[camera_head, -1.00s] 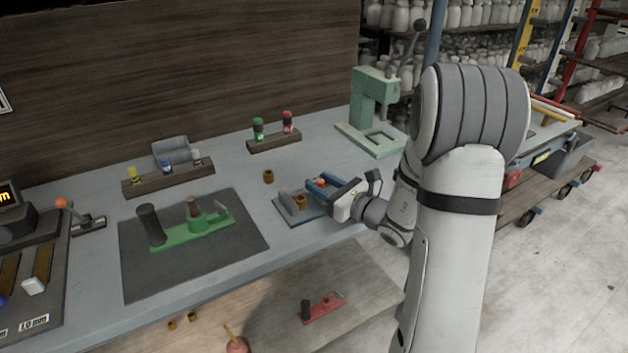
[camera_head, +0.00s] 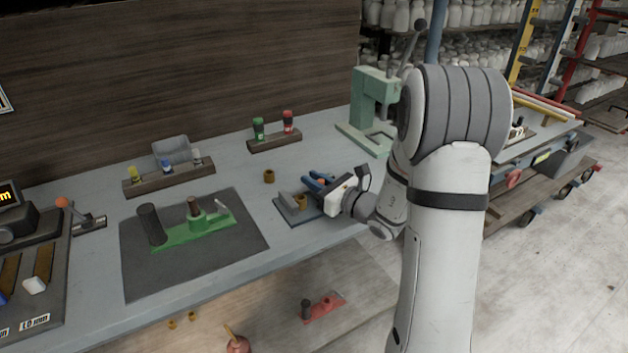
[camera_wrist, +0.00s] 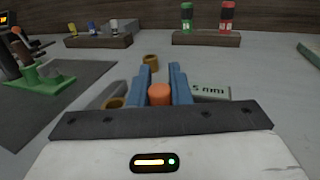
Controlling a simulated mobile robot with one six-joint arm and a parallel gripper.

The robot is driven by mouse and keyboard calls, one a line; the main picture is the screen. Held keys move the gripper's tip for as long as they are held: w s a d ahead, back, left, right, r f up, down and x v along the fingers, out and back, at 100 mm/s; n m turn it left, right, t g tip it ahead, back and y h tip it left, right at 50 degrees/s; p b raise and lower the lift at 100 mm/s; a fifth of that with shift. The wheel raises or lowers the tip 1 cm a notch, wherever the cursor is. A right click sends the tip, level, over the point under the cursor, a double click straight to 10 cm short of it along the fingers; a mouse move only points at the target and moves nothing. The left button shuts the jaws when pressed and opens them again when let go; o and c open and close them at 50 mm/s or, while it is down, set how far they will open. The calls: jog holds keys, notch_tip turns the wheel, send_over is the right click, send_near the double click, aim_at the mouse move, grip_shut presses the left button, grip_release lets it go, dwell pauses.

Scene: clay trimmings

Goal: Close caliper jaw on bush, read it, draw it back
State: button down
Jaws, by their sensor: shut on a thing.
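The caliper (camera_head: 287,211) is a blue-grey plate with an upright grey jaw (camera_head: 284,203) near the bench's front edge. A brass bush (camera_head: 300,202) stands on it beside that jaw; in the wrist view the bush (camera_wrist: 112,102) is partly hidden by my gripper's left side. My gripper (camera_head: 315,181) is over the caliper's right part, its blue fingers (camera_wrist: 161,76) shut on an orange knob (camera_wrist: 159,95). The sliding jaw and its contact with the bush are hidden. A label (camera_wrist: 210,91) reading "5 mm" shows partly behind the right finger.
A second brass bush (camera_head: 269,176) stands loose behind the caliper. A green fixture (camera_head: 185,236) lies on a dark mat (camera_head: 140,279) to the left. Wooden racks (camera_head: 275,143) with bottles stand behind, and a green press (camera_head: 372,110) at back right. Bench between is clear.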

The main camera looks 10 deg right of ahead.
jog(key=shift+a+f+b, duration=0.1)
jog(key=shift+f+b, duration=0.05)
jog(key=shift+b, duration=0.35)
jog(key=c, duration=1.3)
grip_release()
jog(key=shift+c, duration=0.2)
jog(key=v, duration=0.7)
jog(key=shift+s, duration=0.35)
